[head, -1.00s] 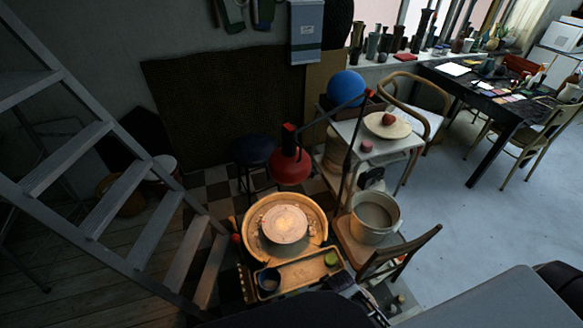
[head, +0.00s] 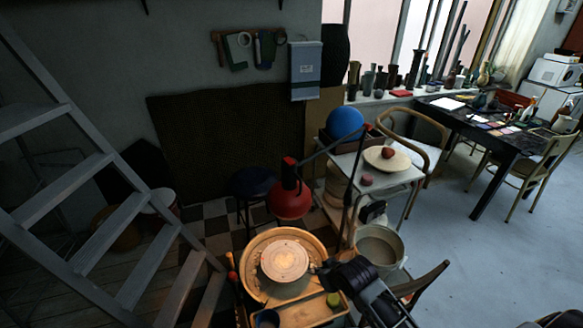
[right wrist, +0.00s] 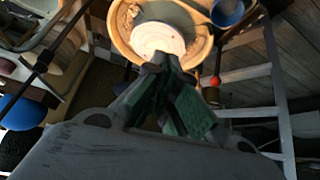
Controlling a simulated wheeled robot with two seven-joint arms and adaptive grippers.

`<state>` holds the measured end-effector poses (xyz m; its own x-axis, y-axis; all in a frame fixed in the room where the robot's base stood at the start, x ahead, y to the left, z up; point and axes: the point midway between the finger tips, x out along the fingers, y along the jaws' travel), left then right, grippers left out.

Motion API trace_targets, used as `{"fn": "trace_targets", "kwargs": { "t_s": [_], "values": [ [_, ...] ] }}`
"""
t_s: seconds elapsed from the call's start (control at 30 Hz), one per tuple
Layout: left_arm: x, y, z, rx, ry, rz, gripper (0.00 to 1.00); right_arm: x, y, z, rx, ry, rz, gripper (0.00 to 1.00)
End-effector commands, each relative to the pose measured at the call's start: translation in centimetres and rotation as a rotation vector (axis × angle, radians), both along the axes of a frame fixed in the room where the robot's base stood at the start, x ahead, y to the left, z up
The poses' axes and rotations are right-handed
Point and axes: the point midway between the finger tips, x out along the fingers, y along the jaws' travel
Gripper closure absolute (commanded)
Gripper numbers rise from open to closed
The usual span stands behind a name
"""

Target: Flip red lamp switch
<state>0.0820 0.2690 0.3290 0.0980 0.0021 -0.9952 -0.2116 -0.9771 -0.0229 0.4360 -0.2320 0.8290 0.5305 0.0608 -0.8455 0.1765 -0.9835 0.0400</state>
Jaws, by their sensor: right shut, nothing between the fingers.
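The red lamp (head: 290,202) hangs on a thin dark jointed arm above the pottery wheel (head: 284,262). Warm light falls on the wheel. A separate switch cannot be made out on the lamp. My right gripper (head: 322,268) is at the right rim of the wheel basin, lower than the lamp and to its right. In the right wrist view its green-padded fingers (right wrist: 164,66) are closed together and empty, with the wheel head (right wrist: 158,40) behind them. My left gripper is not in view.
A grey ladder (head: 95,210) stands at the left. A bucket (head: 380,248) and a small table (head: 395,178) with a blue ball (head: 346,122) are right of the lamp. A dark stool (head: 255,183) stands behind it. Open floor lies at the right.

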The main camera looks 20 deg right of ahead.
Motion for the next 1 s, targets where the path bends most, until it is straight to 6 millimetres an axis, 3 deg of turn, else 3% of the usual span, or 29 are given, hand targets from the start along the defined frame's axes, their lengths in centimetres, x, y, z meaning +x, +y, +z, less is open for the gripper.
{"fn": "trace_targets", "kwargs": {
  "t_s": [0.1,0.43,1.0],
  "values": [
    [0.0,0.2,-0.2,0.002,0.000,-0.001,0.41,2.4,-0.1,3.2,0.013,-0.089,0.014,1.00],
    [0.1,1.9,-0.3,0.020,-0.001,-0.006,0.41,8.1,-0.2,10.8,0.064,-0.310,0.051,1.00],
    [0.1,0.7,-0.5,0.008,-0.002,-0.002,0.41,16.0,-1.1,23.8,0.177,-0.657,0.121,1.00]
  ]
}}
